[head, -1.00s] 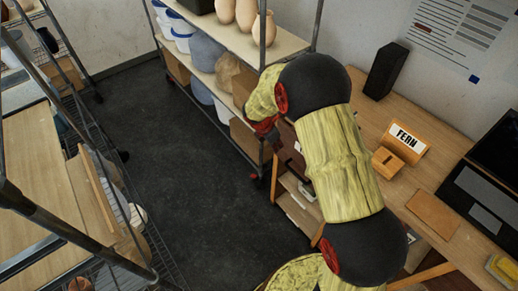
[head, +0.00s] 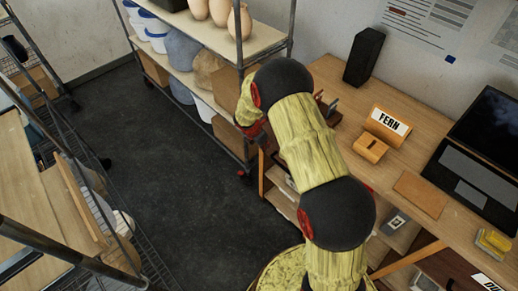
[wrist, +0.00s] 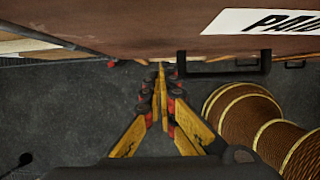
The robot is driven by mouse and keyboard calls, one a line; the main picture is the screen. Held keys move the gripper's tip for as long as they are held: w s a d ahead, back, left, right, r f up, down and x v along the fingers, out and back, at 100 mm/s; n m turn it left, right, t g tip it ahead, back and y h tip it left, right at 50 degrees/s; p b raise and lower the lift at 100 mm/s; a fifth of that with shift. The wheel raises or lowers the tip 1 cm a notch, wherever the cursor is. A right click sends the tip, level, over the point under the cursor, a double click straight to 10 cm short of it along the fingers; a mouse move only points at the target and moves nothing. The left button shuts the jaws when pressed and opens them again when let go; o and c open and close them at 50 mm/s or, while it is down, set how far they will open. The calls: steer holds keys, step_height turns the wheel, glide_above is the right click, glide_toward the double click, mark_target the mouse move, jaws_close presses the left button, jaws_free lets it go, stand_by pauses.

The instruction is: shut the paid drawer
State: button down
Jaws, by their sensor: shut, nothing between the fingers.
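The paid drawer (wrist: 130,30) shows its reddish-brown front across the top of the wrist view. A white label reading "PAID" (wrist: 265,21) and a black bar handle (wrist: 223,67) are on it. My gripper (wrist: 161,72) is shut and empty. Its fingertips are at the lower edge of the drawer front in the picture, left of the handle; I cannot tell whether they touch it. In the head view my arm covers the gripper and the paid drawer, so how far the drawer stands out is hidden.
The desk (head: 345,150) holds a FERN sign (head: 388,124), a black speaker (head: 364,57) and a laptop (head: 480,150). A drawer label reading "DU" (head: 487,283) shows at lower right. A shelf rack (head: 265,28) stands behind my arm. Dark floor (head: 170,170) is clear to the left.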

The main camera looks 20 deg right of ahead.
steer(key=shift+w+d, duration=0.15)
steer(key=shift+d, duration=0.45)
steer(key=d, duration=0.1)
steer(key=w+d+p, duration=0.1)
steer(key=d, duration=0.1)
steer(key=d+p, duration=0.1)
steer(key=shift+w+d, duration=0.35)
steer(key=shift+w, duration=0.05)
